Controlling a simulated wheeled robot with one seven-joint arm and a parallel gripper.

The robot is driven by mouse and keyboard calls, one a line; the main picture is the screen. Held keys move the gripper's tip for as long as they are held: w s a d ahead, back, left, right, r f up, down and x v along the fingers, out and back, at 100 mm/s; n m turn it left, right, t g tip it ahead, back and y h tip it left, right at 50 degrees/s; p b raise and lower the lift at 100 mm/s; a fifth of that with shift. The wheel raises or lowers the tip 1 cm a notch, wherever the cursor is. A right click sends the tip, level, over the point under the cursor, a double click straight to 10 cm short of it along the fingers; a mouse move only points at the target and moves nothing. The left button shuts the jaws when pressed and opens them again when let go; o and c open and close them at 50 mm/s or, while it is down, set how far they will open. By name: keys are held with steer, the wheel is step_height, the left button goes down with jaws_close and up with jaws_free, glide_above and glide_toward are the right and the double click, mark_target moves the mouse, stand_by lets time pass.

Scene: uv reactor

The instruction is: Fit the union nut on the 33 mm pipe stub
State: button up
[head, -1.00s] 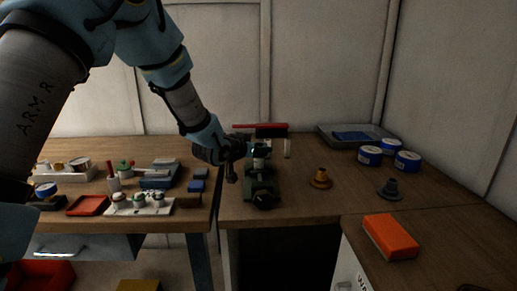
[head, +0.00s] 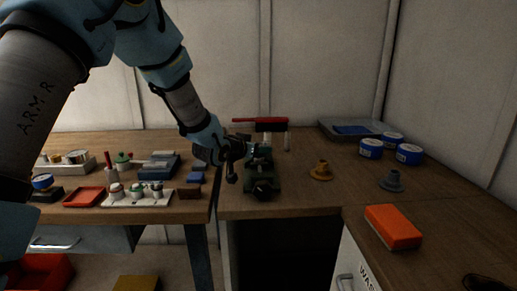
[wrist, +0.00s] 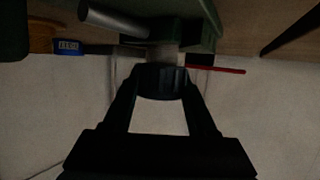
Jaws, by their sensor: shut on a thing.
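My gripper (wrist: 160,95) is shut on a dark ribbed ring, the union nut (wrist: 160,80), in the wrist view. A pale pipe stub (wrist: 166,56) shows just beyond the nut, against the green vise (wrist: 195,32). The nut lines up with the stub's end; I cannot tell whether it is seated or engaged on it. In the head view my gripper (head: 243,149) reaches in from the left, over the green vise (head: 262,184). The nut and stub are dark and mostly hidden there. No size marking is readable on the stub.
A red-handled tool (head: 262,121) stands behind the vise. Blue tins (head: 408,154), a tray (head: 340,128) and an orange block (head: 393,227) lie farther right. The left bench is cluttered.

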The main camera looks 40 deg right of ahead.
steer(key=shift+f+b, duration=0.5)
steer(key=shift+f, duration=0.2)
steer(key=shift+f, duration=0.15)
steer(key=o, duration=1.4)
steer(key=b+v, duration=0.2)
steer(key=v, duration=0.8)
steer(key=shift+s+a+b, duration=0.15)
steer(key=shift+a+b, duration=0.15)
steer(key=shift+a, duration=0.05)
